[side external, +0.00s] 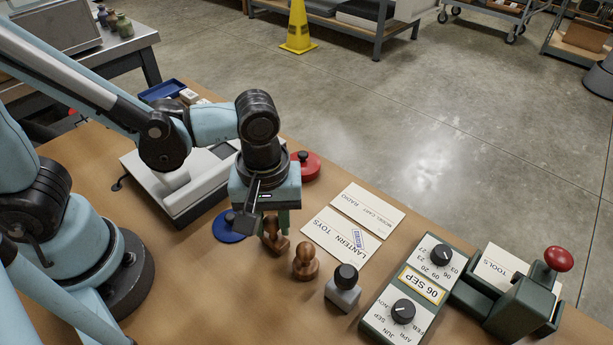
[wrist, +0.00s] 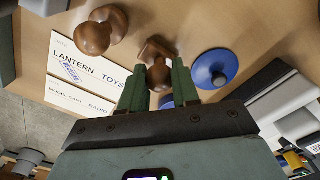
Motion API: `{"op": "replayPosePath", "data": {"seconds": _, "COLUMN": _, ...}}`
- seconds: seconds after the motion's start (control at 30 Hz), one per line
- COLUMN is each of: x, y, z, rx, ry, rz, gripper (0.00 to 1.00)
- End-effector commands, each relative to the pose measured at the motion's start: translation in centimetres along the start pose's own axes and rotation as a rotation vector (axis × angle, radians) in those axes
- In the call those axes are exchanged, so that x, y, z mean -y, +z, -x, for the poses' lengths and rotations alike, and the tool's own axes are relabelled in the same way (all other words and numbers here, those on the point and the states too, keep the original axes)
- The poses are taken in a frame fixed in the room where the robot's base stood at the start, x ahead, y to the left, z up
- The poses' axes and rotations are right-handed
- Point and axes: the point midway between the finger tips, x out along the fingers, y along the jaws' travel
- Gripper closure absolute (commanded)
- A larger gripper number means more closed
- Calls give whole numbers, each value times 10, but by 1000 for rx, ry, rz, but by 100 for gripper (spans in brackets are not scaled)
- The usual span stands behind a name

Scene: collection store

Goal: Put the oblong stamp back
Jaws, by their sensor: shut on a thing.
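My gripper (side external: 268,213) is shut on the knob of a brown wooden stamp (side external: 275,241). In the wrist view my fingers (wrist: 154,88) close on either side of this stamp (wrist: 155,50), whose base looks angular. I cannot tell whether its base touches the table. A second wooden stamp (side external: 305,262), with a rounded base, stands upright just to the right, apart from my gripper; it also shows in the wrist view (wrist: 100,32). A grey stamp (side external: 343,290) with a black knob stands further right. A white card (side external: 335,238) reading LANTERN TOYS bears a small blue stamped mark.
A blue knobbed disc (side external: 229,228) lies left of my gripper, and a red one (side external: 304,165) behind it. A grey-white machine (side external: 186,180) stands behind left. The date box (side external: 413,290) and green press (side external: 520,300) fill the right. The front table area is bare.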

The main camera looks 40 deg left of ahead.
Motion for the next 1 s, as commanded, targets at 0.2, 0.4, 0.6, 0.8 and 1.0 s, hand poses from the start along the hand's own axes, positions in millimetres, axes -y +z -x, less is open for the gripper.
{"op": "replayPosePath", "data": {"seconds": 0.2, "x": 0, "y": 0, "z": -3, "rx": 0, "ry": 0, "rz": 0, "gripper": 54}}
{"op": "replayPosePath", "data": {"seconds": 0.4, "x": 0, "y": 0, "z": -3, "rx": 0, "ry": 0, "rz": 0, "gripper": 44}}
{"op": "replayPosePath", "data": {"seconds": 0.6, "x": 0, "y": 0, "z": -1, "rx": 0, "ry": 0, "rz": 0, "gripper": 44}}
{"op": "replayPosePath", "data": {"seconds": 0.8, "x": 0, "y": 0, "z": 12, "rx": 0, "ry": 0, "rz": 0, "gripper": 44}}
{"op": "replayPosePath", "data": {"seconds": 1.0, "x": 0, "y": 0, "z": 36, "rx": 0, "ry": 0, "rz": 0, "gripper": 44}}
